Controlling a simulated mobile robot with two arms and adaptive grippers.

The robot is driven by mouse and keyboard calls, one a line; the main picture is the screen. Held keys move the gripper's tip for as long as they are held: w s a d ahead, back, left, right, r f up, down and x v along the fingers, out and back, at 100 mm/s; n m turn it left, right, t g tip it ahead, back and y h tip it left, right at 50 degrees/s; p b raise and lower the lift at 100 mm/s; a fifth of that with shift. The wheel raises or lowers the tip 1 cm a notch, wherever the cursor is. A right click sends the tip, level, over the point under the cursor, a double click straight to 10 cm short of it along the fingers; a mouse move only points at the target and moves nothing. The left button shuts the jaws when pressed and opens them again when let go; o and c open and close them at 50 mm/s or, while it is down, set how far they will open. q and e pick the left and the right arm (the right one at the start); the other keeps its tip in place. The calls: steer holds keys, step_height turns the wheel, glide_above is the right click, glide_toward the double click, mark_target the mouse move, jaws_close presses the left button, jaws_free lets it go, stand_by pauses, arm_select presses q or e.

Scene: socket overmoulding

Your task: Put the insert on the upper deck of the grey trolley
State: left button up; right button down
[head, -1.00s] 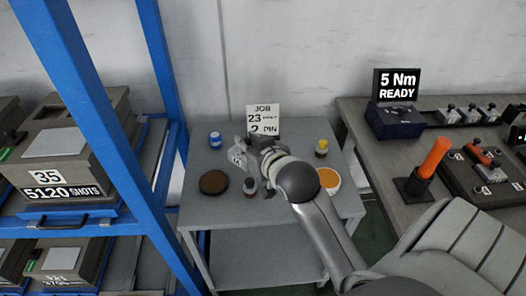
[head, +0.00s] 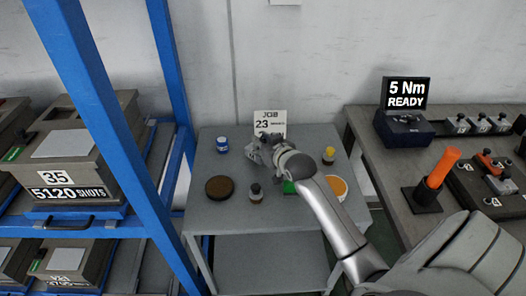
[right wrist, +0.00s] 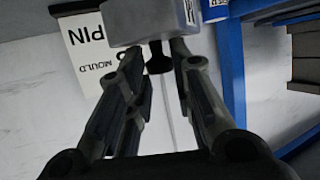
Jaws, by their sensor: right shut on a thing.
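The insert is a pale grey block with a dark knob; it shows at the top of the right wrist view (right wrist: 155,24) and small in the head view (head: 252,154). My right gripper (right wrist: 160,68) is shut on the knob, with a finger on either side. In the head view my right gripper (head: 268,148) is over the back middle of the grey trolley's upper deck (head: 225,216). The insert appears held above the deck; its exact height is hard to tell. My left gripper is not in view.
The deck holds a blue jar (head: 222,144), a brown disc (head: 219,187), a dark bottle (head: 256,193), a yellow-capped bottle (head: 328,155), an orange tin (head: 339,187) and a job card (head: 269,123). A blue rack (head: 175,95) stands left, a workbench (head: 383,167) right.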

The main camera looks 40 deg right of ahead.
steer(key=shift+w+d, duration=0.1)
steer(key=shift+w, duration=0.1)
steer(key=shift+f, duration=1.7)
steer(key=shift+f, duration=0.15)
steer(key=c, duration=1.3)
jaws_free()
steer(key=shift+o, duration=0.2)
steer(key=shift+f, duration=0.1)
steer(key=shift+s+r, duration=0.15)
steer(key=shift+r, duration=0.05)
steer(key=v, duration=1.1)
steer(key=shift+s, duration=0.35)
